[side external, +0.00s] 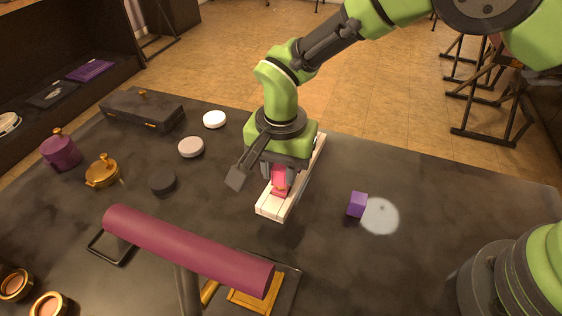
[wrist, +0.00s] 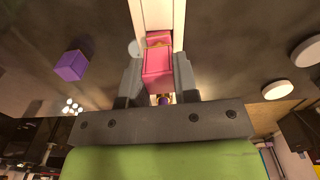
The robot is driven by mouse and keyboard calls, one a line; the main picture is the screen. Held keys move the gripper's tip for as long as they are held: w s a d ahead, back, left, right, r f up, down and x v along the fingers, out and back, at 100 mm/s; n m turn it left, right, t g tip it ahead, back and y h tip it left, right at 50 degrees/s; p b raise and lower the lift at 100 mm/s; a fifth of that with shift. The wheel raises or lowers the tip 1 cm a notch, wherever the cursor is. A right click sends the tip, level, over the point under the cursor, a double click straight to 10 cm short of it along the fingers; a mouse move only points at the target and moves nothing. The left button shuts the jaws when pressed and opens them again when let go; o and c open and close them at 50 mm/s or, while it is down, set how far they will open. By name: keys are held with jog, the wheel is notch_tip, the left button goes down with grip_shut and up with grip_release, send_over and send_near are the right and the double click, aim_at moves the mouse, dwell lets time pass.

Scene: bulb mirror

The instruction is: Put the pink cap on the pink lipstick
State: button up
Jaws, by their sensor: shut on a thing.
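My gripper (side external: 279,172) points down over a white holder (side external: 272,208) and is shut on the pink cap (wrist: 158,68). The cap also shows in the side view (side external: 279,175) between the fingers. The pink lipstick (side external: 280,192), with a gold band, is right below the cap at the holder. In the wrist view, the pink lipstick (wrist: 158,38) shows just beyond the cap, with a gold line between them. I cannot tell whether the cap is fully seated. A small purple and gold piece (wrist: 163,99) shows behind the cap, partly hidden by my gripper.
A purple block (side external: 357,204) lies right of the holder, beside a bright spot on the dark table. A maroon padded bar (side external: 188,248) stands in front. Round pucks (side external: 191,147), gold and purple pots and a dark case (side external: 143,110) stand to the left.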

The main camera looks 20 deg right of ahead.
jog(key=shift+f, duration=0.55)
jog(key=o, duration=1)
jog(key=shift+c, duration=0.2)
notch_tip(320, 180, up, 10)
jog(key=shift+f, duration=0.2)
jog(key=shift+r, duration=0.1)
